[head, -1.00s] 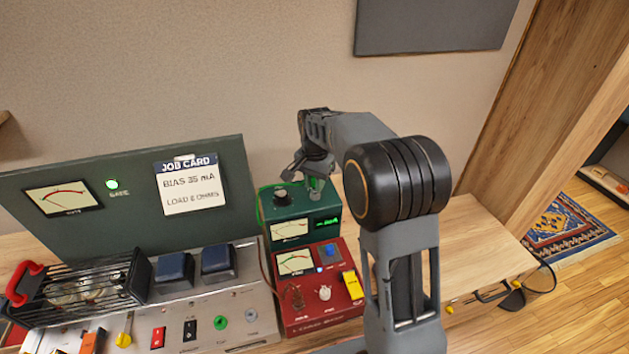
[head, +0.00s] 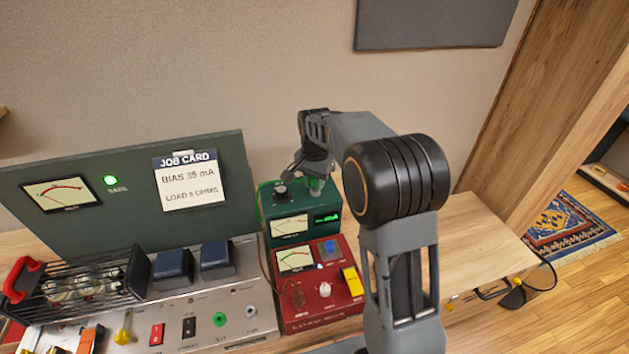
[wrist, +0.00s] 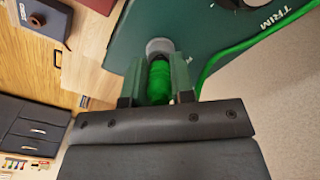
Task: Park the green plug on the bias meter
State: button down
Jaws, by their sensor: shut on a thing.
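The green plug (wrist: 160,82) is between my gripper's fingers (wrist: 160,78) in the wrist view. Its tip meets a grey round socket (wrist: 160,46) on top of the green bias meter (wrist: 115,32); how deep it sits I cannot tell. In the head view the bias meter (head: 289,227) is a green box with a dial, a small green display and a black knob (head: 281,192) on top. My gripper (head: 316,185) is above the right part of its top, shut on the plug, which is mostly hidden there.
The red load box (head: 318,308) stands in front of the bias meter. The amplifier chassis (head: 205,300) with several switches and a tube cage (head: 85,290) is to the left. A green lead (wrist: 245,45) runs across the meter's top. Bare wooden bench (head: 480,240) lies to the right.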

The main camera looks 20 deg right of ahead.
jog(key=shift+f, duration=0.3)
dwell(0.4)
jog(key=c, duration=0.9)
grip_release()
notch_tip(320, 180, up, 14)
jog(key=shift+f, duration=0.1)
